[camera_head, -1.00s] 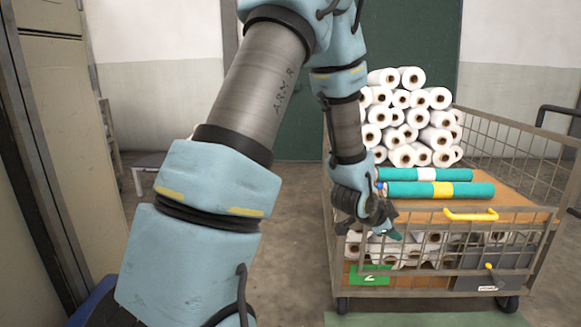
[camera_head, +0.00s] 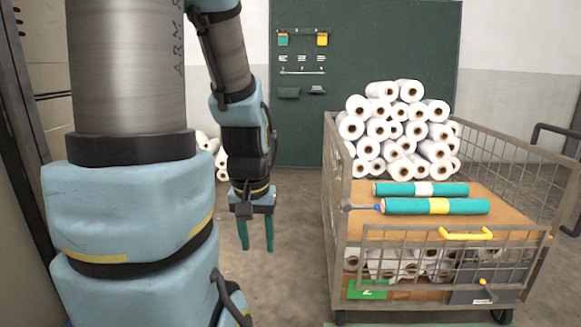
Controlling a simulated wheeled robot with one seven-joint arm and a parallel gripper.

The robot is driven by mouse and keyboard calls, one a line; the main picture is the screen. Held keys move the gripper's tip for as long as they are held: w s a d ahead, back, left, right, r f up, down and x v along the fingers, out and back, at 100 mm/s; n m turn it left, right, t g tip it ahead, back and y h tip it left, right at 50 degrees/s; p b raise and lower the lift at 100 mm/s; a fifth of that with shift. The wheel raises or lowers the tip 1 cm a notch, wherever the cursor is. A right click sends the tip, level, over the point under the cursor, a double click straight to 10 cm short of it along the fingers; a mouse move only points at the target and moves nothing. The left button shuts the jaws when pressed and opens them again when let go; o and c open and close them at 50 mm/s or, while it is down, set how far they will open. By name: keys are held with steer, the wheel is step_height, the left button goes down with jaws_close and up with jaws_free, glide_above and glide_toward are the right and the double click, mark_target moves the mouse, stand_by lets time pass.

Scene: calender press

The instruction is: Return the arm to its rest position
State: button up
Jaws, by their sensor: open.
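My gripper (camera_head: 257,234) hangs at the end of my arm with its two teal fingers pointing down. The fingers are apart and nothing is between them. It is over the floor, to the left of the wire cart (camera_head: 338,240) and clear of it. My upper arm fills much of the left of the view; the forearm bends down from the top of the picture.
The cart holds a stack of white rolls (camera_head: 400,130). A teal roll with a yellow band (camera_head: 437,206) and a teal roll with a white band (camera_head: 420,188) lie on its brown board. A green board (camera_head: 365,60) stands behind. Floor (camera_head: 290,270) left of the cart is clear.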

step_height(320, 180, up, 30)
steer(key=p, duration=2.8)
steer(key=shift+f, duration=0.15)
